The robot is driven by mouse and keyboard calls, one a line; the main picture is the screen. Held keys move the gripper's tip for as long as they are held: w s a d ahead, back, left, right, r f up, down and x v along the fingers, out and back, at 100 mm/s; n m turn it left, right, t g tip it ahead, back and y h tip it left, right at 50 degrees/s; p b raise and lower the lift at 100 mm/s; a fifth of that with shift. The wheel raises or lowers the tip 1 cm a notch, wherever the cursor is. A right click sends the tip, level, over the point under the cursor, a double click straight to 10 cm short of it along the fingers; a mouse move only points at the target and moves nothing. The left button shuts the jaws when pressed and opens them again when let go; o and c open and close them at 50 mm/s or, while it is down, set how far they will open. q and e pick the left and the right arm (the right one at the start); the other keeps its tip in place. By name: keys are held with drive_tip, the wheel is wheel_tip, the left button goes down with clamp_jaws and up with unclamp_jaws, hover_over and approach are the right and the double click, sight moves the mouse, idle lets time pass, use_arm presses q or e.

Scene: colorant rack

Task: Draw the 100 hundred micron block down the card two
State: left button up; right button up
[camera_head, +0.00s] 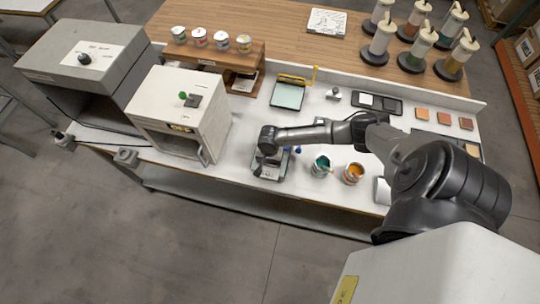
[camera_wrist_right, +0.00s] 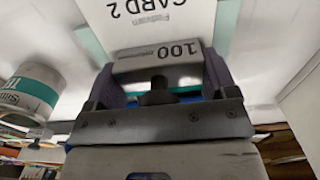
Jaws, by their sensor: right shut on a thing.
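In the right wrist view, a grey metal block (camera_wrist_right: 135,55) marked 100 sits between the two fingers of my right gripper (camera_wrist_right: 157,72). The gripper is shut on it. A white card (camera_wrist_right: 150,18) printed "CARD 2" lies just beyond the block on a pale green surface. The block appears to be at the card's near end; whether it touches the card is hard to tell. In the head view, my right gripper (camera_head: 270,160) is low over the front of the white bench, and the arm hides most of the card and block. My left gripper is not in view.
An open can of teal paint (camera_head: 321,165) and one of orange paint (camera_head: 353,174) stand right of the gripper. A white box machine (camera_head: 180,105) stands to its left. A yellow-barred plate (camera_head: 288,95) lies behind. The bench's front edge is close.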

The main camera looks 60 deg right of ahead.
sight(266, 174)
drive_tip(key=shift+s+a, duration=0.1)
drive_tip(key=shift+a, duration=0.2)
drive_tip(key=shift+a+r+p, duration=0.1)
drive_tip(key=shift+a+p, duration=0.15)
drive_tip(key=shift+p, duration=0.25)
drive_tip(key=shift+s+a+p, duration=0.15)
drive_tip(key=shift+a+p, duration=0.25)
drive_tip(key=shift+a, duration=0.1)
drive_tip(key=shift+a, duration=0.15)
drive_tip(key=shift+s+a+p, duration=0.1)
drive_tip(key=shift+a+p, duration=0.25)
drive_tip(key=shift+p, duration=0.1)
drive_tip(key=shift+s+a, duration=0.1)
drive_tip(key=shift+a, duration=0.1)
drive_tip(key=shift+a, duration=0.1)
drive_tip(key=shift+s+a+p, duration=0.25)
drive_tip(key=shift+a+p, duration=0.45)
drive_tip(key=shift+p, duration=0.15)
